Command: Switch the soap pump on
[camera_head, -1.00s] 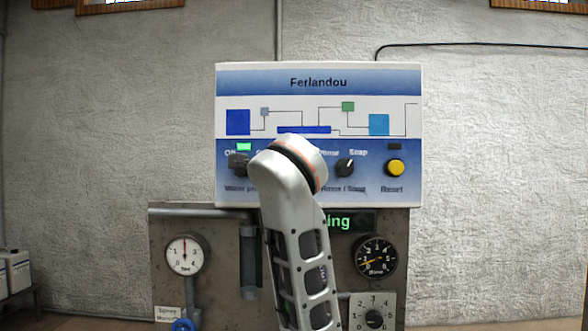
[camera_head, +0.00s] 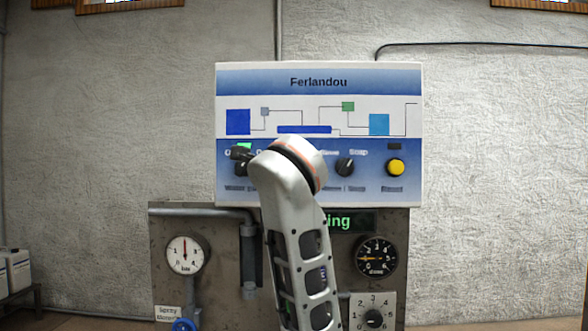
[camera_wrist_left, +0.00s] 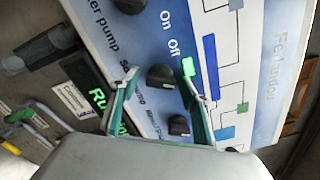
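The soap pump knob (camera_wrist_left: 160,77) is black and sits on the white and blue control panel (camera_head: 318,83). My left gripper (camera_wrist_left: 156,80) is open, with one teal finger on each side of this knob. I cannot tell whether the fingers touch it or which way it points. A lit green lamp (camera_wrist_left: 188,66) shows by this knob in the left wrist view. In the head view my arm hides the soap pump knob and its lamp. A dark part, probably of my gripper, shows over the water pump area. My right gripper is not in view.
The rinse/soap knob (camera_head: 345,167) and yellow reset button (camera_head: 396,168) lie right of my arm. Another knob (camera_wrist_left: 130,5) shows at the wrist view's top edge. Gauges (camera_head: 185,255) and pipes (camera_head: 203,213) stand below the panel. White containers (camera_head: 16,272) stand far left.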

